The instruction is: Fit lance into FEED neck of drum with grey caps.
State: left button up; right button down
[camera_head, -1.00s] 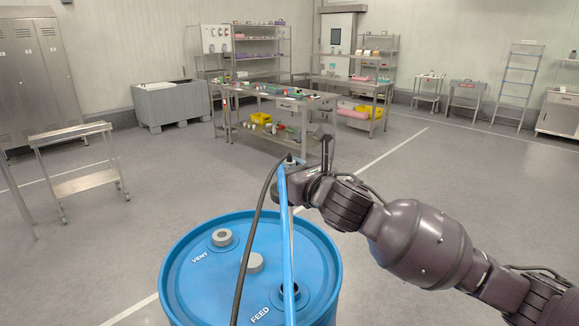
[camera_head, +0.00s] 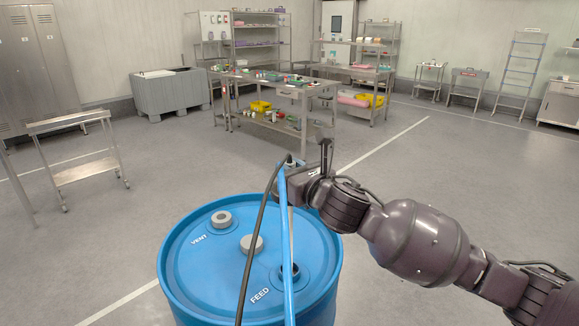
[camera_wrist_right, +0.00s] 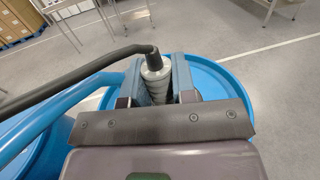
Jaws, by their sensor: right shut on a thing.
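The blue drum (camera_head: 190,265) stands upright in front of me. It has a grey VENT cap (camera_head: 221,218), a grey middle cap (camera_head: 251,243) and a dark open FEED neck (camera_head: 290,268). My right gripper (camera_head: 290,168) is shut on the top of the lance, above the drum. The lance's grey ribbed head (camera_wrist_right: 155,82) sits between the fingers (camera_wrist_right: 157,88) in the right wrist view. Its thin grey shaft (camera_head: 291,225) runs down to the FEED neck. I cannot tell whether its tip is inside, since a blue tube partly covers it. My left gripper is not in view.
A black hose (camera_head: 259,225) and a blue tube (camera_head: 286,235) hang in front of the drum lid. A steel cart (camera_head: 85,170) stands at left. A workbench (camera_head: 275,85) with parts stands behind. The floor around the drum is clear.

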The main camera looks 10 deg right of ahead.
jog(key=shift+f+b, duration=0.45)
jog(key=shift+f, duration=0.55)
jog(key=shift+f+b, duration=0.55)
jog(key=shift+f, duration=0.65)
jog(key=shift+f+b, duration=0.55)
jog(key=shift+f, duration=1.25)
